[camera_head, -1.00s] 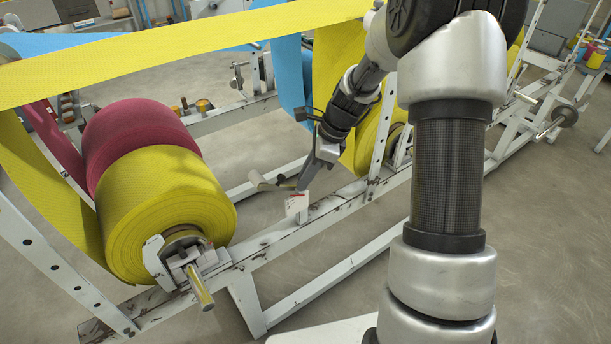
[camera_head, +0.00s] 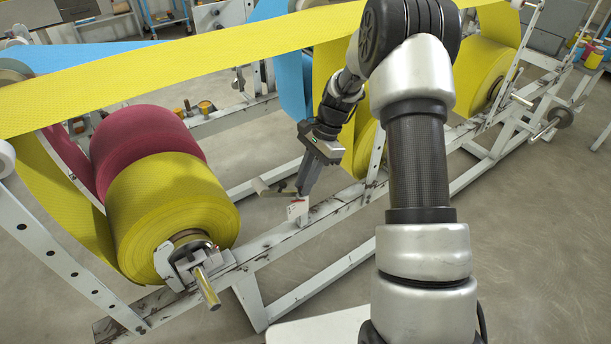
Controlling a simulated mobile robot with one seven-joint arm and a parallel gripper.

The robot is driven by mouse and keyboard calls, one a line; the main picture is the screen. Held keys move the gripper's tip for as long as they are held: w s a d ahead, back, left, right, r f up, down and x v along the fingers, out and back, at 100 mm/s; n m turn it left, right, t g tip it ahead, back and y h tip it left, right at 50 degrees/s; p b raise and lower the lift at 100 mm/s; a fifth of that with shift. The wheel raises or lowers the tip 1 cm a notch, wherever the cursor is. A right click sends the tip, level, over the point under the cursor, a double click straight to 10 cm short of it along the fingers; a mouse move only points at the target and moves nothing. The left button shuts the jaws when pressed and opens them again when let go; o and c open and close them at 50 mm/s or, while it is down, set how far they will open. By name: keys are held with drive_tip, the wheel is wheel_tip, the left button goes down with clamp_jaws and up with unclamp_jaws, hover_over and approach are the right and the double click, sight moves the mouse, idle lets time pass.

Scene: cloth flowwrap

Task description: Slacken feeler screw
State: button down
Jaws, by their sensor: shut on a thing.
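My gripper (camera_head: 301,192) points down at the top of a small white plate (camera_head: 297,210) with a red mark and dark scale lines, on the frame rail. Its fingers are closed at the plate's upper edge, at the pivot of the feeler arm. The feeler screw itself is hidden between and behind the fingers. The feeler (camera_head: 272,190) is a pale arm that sticks out to the left of the plate, with a short tan roller end at its left tip.
A large yellow roll (camera_head: 165,215) sits on a shaft at left, in front of a maroon roll (camera_head: 145,140). A yellow web (camera_head: 190,60) spans overhead, above the gripper. The white frame rail (camera_head: 265,245) runs diagonally below. A perforated upright (camera_head: 378,155) stands close right of the gripper.

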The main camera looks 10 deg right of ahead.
drive_tip(key=n, duration=0.2)
drive_tip(key=n+g+h+p, duration=0.1)
drive_tip(key=n, duration=0.1)
drive_tip(key=n+g+p, duration=0.1)
drive_tip(key=n, duration=0.1)
drive_tip(key=shift+w+a+r+h, duration=0.1)
drive_tip(key=shift+w+a+h, duration=0.1)
drive_tip(key=shift+w+h, duration=0.1)
drive_tip(key=n+h, duration=0.1)
drive_tip(key=n, duration=0.3)
drive_tip(key=shift+a+n+g+p, duration=0.15)
drive_tip(key=shift+n+g+p, duration=0.2)
drive_tip(key=shift+n+g, duration=0.05)
drive_tip(key=shift+a+n+h, duration=0.15)
drive_tip(key=shift+n+h, duration=0.65)
drive_tip(key=shift+n, duration=0.8)
drive_tip(key=shift+w, duration=0.1)
drive_tip(key=c, duration=1.7)
unclamp_jaws()
drive_tip(key=shift+o, duration=0.2)
